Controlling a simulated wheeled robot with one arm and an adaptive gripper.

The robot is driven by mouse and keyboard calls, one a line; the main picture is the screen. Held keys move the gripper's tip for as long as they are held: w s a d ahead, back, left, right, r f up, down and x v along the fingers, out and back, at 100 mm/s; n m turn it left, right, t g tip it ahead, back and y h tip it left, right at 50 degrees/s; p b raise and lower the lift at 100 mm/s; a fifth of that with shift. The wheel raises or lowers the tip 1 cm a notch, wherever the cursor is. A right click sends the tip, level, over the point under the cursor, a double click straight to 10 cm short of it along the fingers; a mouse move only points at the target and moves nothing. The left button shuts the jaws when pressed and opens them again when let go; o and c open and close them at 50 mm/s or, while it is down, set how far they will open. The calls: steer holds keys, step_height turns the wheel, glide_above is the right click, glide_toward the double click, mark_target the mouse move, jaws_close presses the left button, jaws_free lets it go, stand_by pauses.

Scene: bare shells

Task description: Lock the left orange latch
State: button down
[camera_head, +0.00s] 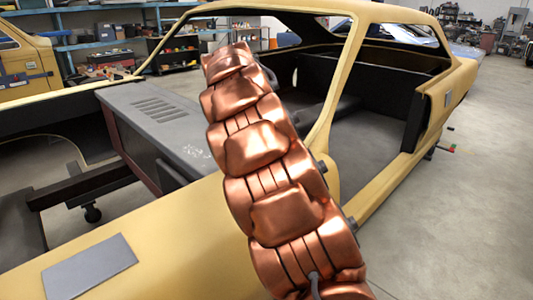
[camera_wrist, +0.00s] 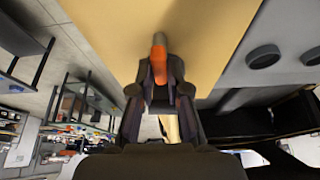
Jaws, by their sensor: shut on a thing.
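The orange latch (camera_wrist: 158,58) shows in the wrist view as a small rounded orange piece against the yellow body panel (camera_wrist: 160,20). My gripper (camera_wrist: 161,76) has its dark fingers on either side of it and is shut on it. The fingers hide part of the latch and its base, so I cannot tell whether it is locked. In the head view my copper-coloured arm reaches over the yellow car shell (camera_head: 170,245). My gripper and the latch are hidden behind the arm there.
A grey box-like panel (camera_head: 150,115) sits in the front bay left of my arm. A flat grey plate (camera_head: 90,268) lies on the near yellow panel. The open cabin frame is behind and right of the arm. Shelves (camera_head: 105,50) stand at the back.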

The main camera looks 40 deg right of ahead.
steer(key=c, duration=1.2)
jaws_free()
steer(key=shift+o, duration=0.2)
steer(key=v, duration=1.2)
steer(key=s+a+f+n+y, duration=0.1)
steer(key=s+a+f+n, duration=0.4)
steer(key=s, duration=0.6)
steer(key=s+a+f+n+g+y, duration=0.1)
steer(key=s+a+f+n+y, duration=0.1)
steer(key=s+a+f+n, duration=0.4)
steer(key=s+a+f+n+g+y, duration=0.1)
steer(key=s+a+f+n, duration=0.5)
steer(key=s, duration=1.1)
steer(key=a+f, duration=0.4)
steer(key=f, duration=0.2)
steer(key=shift+s+y, duration=0.3)
steer(key=shift+s, duration=0.1)
